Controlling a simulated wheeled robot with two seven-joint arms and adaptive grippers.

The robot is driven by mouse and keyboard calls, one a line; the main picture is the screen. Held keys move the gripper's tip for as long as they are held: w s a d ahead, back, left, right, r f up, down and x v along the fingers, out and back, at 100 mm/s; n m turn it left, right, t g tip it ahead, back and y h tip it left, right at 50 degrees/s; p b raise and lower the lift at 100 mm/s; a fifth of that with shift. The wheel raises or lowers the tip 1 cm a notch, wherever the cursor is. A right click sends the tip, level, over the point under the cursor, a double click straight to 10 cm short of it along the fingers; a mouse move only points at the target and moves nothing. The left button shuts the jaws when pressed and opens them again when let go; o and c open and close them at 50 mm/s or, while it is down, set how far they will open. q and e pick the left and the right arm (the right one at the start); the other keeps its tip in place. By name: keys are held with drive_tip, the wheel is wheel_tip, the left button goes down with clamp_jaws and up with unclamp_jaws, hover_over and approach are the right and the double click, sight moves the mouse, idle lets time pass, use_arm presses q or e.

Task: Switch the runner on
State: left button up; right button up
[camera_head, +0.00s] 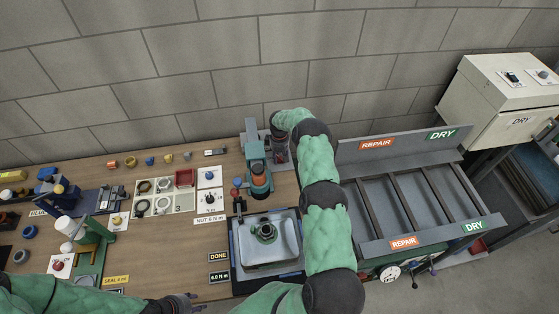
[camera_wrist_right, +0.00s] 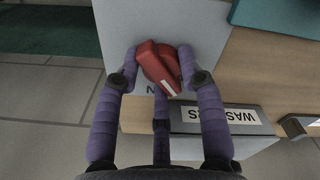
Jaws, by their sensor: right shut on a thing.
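A red rotary knob (camera_wrist_right: 157,68) with a white stripe sits on a pale plate (camera_wrist_right: 208,30) in the right wrist view. The purple fingers of my right gripper (camera_wrist_right: 158,75) are closed around it. A letter N shows beside the knob; other lettering is hidden.
A tray with a metal basin (camera_head: 289,265) stands on the bench, with a green machine (camera_head: 255,151) behind it. REPAIR and DRY racks (camera_head: 351,226) lie to the right, beside a pale DRY cabinet (camera_head: 500,95). The wrist view shows an upside-down WASHERS label (camera_wrist_right: 220,115) and floor.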

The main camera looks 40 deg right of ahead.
sight(279, 157)
drive_tip(key=shift+s+a+f+m+b, duration=0.1)
drive_tip(key=shift+a+f+m+b, duration=0.1)
drive_tip(key=shift+m+b, duration=0.5)
drive_tip(key=o, duration=1.1)
drive_tip(key=shift+r, duration=0.1)
drive_tip(key=shift+d+r, duration=0.1)
drive_tip(key=shift+r, duration=0.4)
wheel_tip(279, 157, up, 11)
